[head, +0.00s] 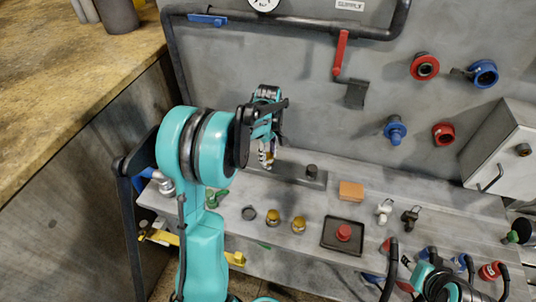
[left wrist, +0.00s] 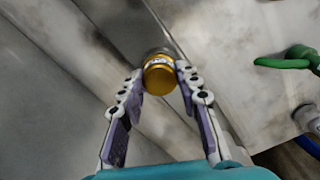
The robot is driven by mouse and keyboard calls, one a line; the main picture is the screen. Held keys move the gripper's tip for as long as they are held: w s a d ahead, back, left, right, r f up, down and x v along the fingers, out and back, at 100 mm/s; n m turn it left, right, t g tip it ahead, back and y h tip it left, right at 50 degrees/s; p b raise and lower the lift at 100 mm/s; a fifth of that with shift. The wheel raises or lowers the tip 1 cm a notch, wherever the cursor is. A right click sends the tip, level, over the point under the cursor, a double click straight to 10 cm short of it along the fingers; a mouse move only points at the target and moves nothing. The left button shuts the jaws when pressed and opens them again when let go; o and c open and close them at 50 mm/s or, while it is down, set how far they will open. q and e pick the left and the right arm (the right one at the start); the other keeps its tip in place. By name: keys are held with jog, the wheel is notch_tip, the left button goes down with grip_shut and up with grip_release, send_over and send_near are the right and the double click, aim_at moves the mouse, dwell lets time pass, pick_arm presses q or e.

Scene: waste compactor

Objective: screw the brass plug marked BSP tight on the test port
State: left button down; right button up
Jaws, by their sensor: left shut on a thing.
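My left gripper (head: 267,160) points down over the back of the bench. In the left wrist view its two fingertips (left wrist: 160,82) are shut on a brass plug (left wrist: 159,78), one on each side. The plug has a pale label with dark marks too small to read. A grey round fitting (left wrist: 158,52), perhaps the test port, shows just behind the plug; I cannot tell whether the plug is threaded on it. In the head view the gripper mostly hides this spot. My right gripper (head: 440,286) is at the bottom right, partly cut off, its fingers unclear.
Two brass caps (head: 271,218) (head: 299,225) and a dark ring (head: 248,213) stand on the bench. A black tray (head: 328,244) holds a red knob (head: 344,232). An orange block (head: 351,191) and a dark stub (head: 312,170) are right of the gripper. A green-handled valve (left wrist: 290,62) is nearby.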

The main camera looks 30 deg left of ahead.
pick_arm(q)
jog(key=c, duration=1)
grip_release()
jog(key=shift+c, duration=0.5)
